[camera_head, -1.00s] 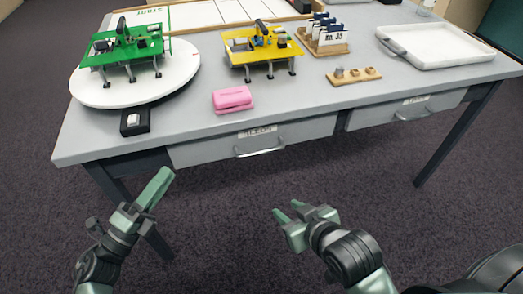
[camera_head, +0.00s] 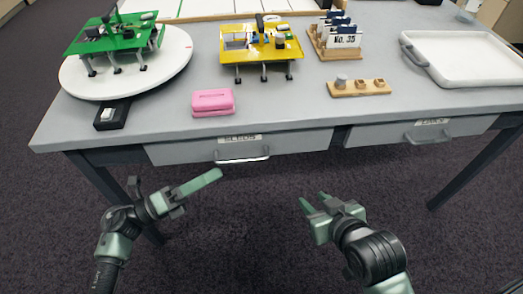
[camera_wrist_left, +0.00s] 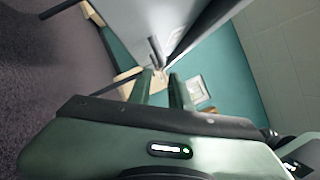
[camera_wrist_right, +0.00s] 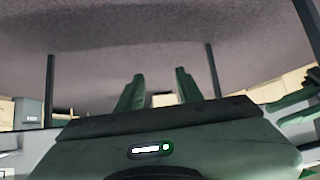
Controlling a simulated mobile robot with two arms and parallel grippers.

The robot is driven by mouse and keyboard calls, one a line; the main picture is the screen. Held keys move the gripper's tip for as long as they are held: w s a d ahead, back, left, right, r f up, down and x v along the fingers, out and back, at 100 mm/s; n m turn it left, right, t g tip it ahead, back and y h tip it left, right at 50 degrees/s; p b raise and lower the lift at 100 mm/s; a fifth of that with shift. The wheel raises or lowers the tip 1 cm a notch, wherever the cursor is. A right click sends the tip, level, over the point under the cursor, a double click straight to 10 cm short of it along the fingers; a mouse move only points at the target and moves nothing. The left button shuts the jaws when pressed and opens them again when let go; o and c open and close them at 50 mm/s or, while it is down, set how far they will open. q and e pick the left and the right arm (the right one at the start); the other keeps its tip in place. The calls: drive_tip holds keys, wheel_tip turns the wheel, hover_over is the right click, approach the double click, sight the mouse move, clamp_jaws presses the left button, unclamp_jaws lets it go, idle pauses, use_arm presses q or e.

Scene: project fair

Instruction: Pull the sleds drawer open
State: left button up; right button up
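The sleds drawer (camera_head: 190,153) is a grey front under the near table edge, with a label and a silver bar handle (camera_head: 242,159). It looks shut. My left gripper (camera_head: 212,179) points right, just below and left of the handle in the picture, apart from it. Its two fingers show spread and empty in the left wrist view (camera_wrist_left: 160,84). My right gripper (camera_head: 315,202) is to the right of and below the handle, clear of the table. Its fingers are spread and empty in the right wrist view (camera_wrist_right: 159,88).
A second drawer (camera_head: 380,134) with a handle is to the right. On the grey table (camera_head: 290,110) stand a white turntable (camera_head: 75,80) with a green model, a yellow model (camera_head: 235,50), a pink block (camera_head: 213,102), a wooden block (camera_head: 358,87) and a white tray (camera_head: 470,77). Table legs flank the drawers.

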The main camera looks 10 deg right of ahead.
sight(242, 159)
use_arm(q)
drive_tip(key=shift+x, duration=4.2)
clamp_jaws()
drive_tip(key=shift+f, duration=0.1)
